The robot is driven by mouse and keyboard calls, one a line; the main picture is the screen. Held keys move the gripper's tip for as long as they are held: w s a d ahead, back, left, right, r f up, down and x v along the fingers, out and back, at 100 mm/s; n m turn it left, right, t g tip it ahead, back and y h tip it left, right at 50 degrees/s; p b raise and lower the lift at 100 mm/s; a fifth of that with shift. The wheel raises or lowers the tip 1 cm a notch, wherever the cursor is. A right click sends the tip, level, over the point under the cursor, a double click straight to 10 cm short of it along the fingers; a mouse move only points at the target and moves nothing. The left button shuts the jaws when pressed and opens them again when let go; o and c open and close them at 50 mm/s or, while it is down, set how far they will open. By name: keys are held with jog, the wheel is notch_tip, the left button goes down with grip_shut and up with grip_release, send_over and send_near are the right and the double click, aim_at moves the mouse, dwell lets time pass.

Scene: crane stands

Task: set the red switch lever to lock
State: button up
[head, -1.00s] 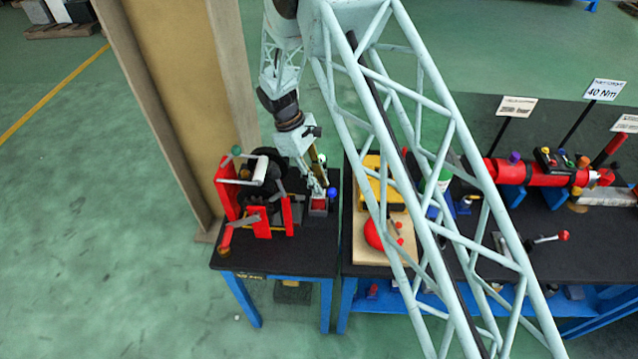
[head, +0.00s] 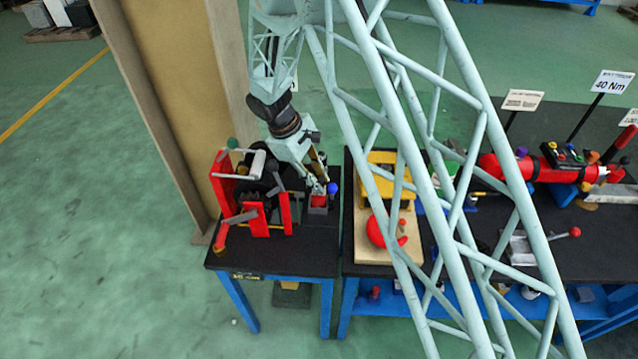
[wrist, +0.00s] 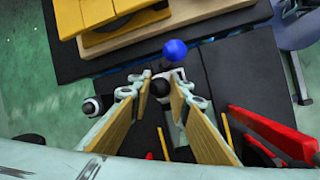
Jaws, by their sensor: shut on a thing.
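A small grey box with a red part (head: 318,201) stands at the right end of the small black-topped bench (head: 320,235) in the head view. A blue ball (head: 332,188) is beside it and shows in the wrist view (wrist: 175,52). My gripper (head: 323,183) points down at this box. In the wrist view my gripper (wrist: 159,84) has its fingertips closed on a dark round knob (wrist: 160,88). I cannot tell for sure that this knob belongs to the red switch lever. The fingers hide most of what is below the knob.
A tall beam (head: 175,95) rises behind the small bench.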

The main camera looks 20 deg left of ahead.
jog(key=shift+s+t+b, duration=0.25)
jog(key=shift+t+b, duration=0.35)
jog(key=shift+b, duration=1.45)
jog(key=o, duration=0.9)
jog(key=shift+c, duration=0.2)
jog(key=shift+w+r+g+p, duration=0.25)
jog(key=shift+g+p, duration=0.35)
jog(key=shift+p, duration=1.75)
jog(key=shift+w+a+f+g+h+p, duration=0.2)
jog(key=shift+g+p, duration=0.45)
jog(key=shift+p, duration=0.75)
jog(key=shift+w+d+f+g+h+p, duration=0.1)
jog(key=shift+w+g+h+p, duration=0.15)
jog(key=shift+g+p, duration=0.8)
